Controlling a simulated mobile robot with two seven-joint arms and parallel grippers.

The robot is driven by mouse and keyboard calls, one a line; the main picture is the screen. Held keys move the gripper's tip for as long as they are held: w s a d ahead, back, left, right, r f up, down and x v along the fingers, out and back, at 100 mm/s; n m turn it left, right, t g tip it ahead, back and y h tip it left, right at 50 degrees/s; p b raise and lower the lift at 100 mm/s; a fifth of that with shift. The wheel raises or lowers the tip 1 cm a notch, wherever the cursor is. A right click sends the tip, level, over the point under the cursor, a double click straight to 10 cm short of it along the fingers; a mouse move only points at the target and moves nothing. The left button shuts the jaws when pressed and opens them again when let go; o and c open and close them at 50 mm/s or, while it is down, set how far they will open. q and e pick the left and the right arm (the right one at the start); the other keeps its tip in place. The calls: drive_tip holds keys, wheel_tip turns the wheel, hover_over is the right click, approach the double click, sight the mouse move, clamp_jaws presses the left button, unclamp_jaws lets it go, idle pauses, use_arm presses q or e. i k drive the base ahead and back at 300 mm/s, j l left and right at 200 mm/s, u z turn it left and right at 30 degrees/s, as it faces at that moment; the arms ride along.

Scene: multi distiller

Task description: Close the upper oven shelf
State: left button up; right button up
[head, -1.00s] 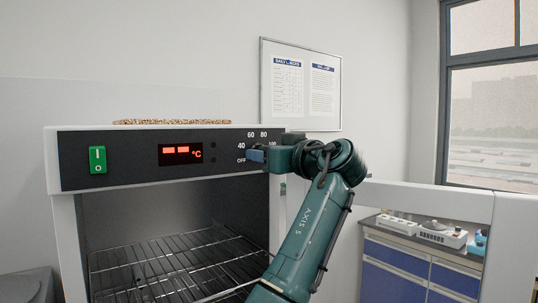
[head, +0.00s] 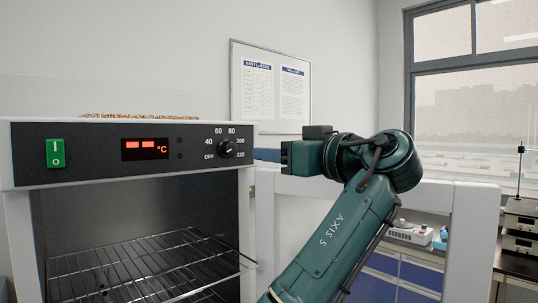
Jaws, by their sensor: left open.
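The oven (head: 100,185) stands open at the left, with its dark cavity facing me. The upper shelf (head: 150,262) is a wire rack inside it. Its front right corner overlaps the oven's right frame in the picture and looks pulled out a little. My left gripper (head: 267,155) has blue fingers pointing left, beside the right end of the control panel and well above the shelf. It is open and holds nothing that I can see; the gap between its fingers is hard to make out. My right gripper is not in view.
The panel has a green switch (head: 55,153), a red display (head: 145,149) and a black knob (head: 227,148). A white door-like frame (head: 470,230) stands open at the right, behind my arm. Blue cabinets (head: 415,275) lie beyond it.

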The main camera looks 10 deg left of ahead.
sight(180, 297)
drive_tip(key=k, duration=1)
